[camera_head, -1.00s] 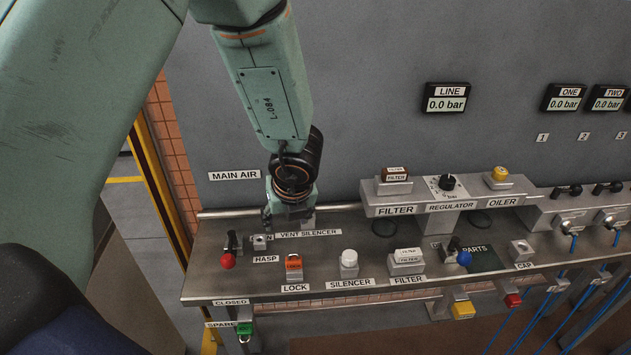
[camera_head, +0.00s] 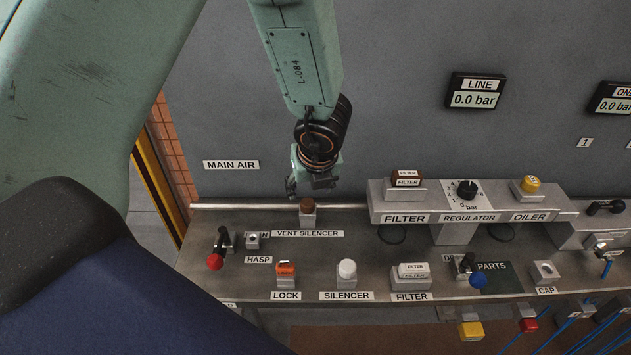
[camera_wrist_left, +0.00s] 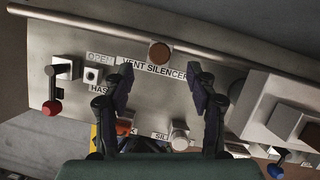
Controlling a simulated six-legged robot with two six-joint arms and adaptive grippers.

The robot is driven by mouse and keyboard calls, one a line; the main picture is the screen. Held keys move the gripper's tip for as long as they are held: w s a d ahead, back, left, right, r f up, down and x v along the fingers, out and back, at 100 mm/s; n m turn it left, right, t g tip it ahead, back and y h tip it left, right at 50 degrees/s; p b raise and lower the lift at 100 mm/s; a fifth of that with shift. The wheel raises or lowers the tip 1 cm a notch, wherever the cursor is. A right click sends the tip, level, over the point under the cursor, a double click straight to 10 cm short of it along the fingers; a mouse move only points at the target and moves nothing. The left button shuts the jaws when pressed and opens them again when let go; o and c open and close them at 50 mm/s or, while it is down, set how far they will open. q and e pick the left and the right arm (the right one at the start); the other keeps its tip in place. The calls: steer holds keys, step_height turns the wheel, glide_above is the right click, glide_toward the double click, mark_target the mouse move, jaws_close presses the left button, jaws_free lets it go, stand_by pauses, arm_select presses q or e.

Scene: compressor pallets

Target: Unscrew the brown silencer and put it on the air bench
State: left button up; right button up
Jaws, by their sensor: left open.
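The brown silencer (camera_head: 307,205) sits upright on its small metal block behind the VENT SILENCER label on the air bench (camera_head: 330,265). It also shows in the left wrist view (camera_wrist_left: 160,52), beyond my fingers. My left gripper (camera_head: 313,188) is above the silencer and appears apart from it. In the left wrist view its two fingers (camera_wrist_left: 164,88) are spread wide with nothing between them. A white silencer (camera_head: 347,270) stands on a block at the bench front behind the SILENCER label. My right gripper is not in view.
A red-knobbed lever (camera_head: 216,262) and hasp block (camera_head: 252,241) stand left of the silencer. An orange lock (camera_head: 286,269) and white filter (camera_head: 412,270) stand in front. The raised filter and regulator unit (camera_head: 450,215) is to the right. A pipe (camera_head: 250,206) runs behind.

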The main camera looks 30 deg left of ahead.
mark_target(308, 203)
arm_select(q)
steer(key=b+x, duration=0.1)
steer(key=x, duration=0.4)
steer(key=shift+s+d+f+b, duration=0.15)
steer(key=shift+s+d+b, duration=0.05)
steer(key=shift+b, duration=0.15)
steer(key=shift+w+a+f, duration=0.25)
steer(key=shift+a+f, duration=0.2)
steer(key=shift+f, duration=0.35)
steer(key=shift+d, duration=0.15)
steer(key=shift+c, duration=0.4)
jaws_close()
steer(key=shift+w+n+g+y, duration=0.1)
steer(key=shift+n+g+y, duration=0.4)
steer(key=shift+n, duration=1.3)
steer(key=shift+n+g, duration=0.3)
steer(key=shift+n, duration=0.3)
steer(key=shift+n+g, duration=0.5)
steer(key=shift+n, duration=0.7)
